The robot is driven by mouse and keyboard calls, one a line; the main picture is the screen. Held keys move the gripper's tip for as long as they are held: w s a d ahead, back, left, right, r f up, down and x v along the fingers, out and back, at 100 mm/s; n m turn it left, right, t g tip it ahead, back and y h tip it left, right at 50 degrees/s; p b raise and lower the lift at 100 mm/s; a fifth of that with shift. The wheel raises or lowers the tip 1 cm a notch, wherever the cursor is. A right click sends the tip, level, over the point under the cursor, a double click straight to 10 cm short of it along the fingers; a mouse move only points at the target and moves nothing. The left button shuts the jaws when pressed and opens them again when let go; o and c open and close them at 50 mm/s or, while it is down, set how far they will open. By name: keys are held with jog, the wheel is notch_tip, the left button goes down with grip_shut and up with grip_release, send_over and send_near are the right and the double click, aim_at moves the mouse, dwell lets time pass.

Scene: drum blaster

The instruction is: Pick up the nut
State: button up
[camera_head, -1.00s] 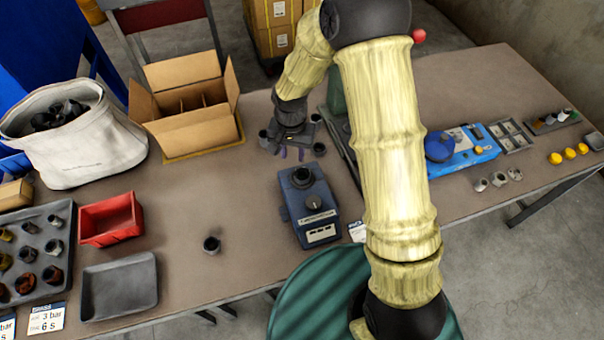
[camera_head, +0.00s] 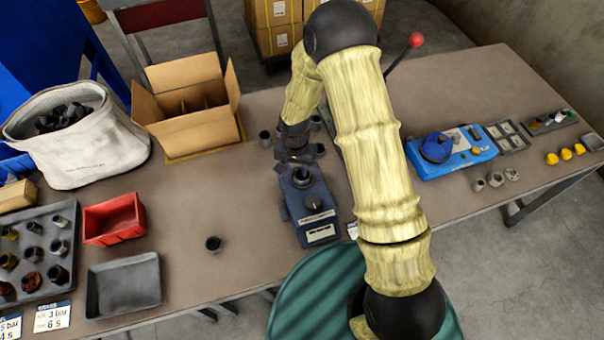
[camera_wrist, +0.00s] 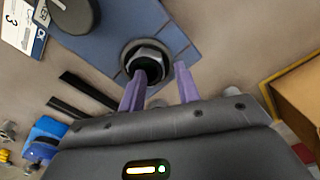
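A grey metal hex nut (camera_wrist: 147,57) sits in the round dark socket on top of the blue device (camera_wrist: 85,42) in the wrist view. The blue device (camera_head: 313,212) stands mid-table in the head view; its top end is under my gripper (camera_head: 300,160). In the wrist view my gripper (camera_wrist: 160,88) is open, its two purple fingers apart with nothing between them. The left fingertip reaches close to the nut's lower edge; the right one is off to the right. I cannot tell whether a finger touches the nut.
An open cardboard box (camera_head: 190,110) is at the back left. A lever with a red knob (camera_head: 416,40) rises behind my arm.

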jog(key=shift+f, duration=0.9)
grip_shut()
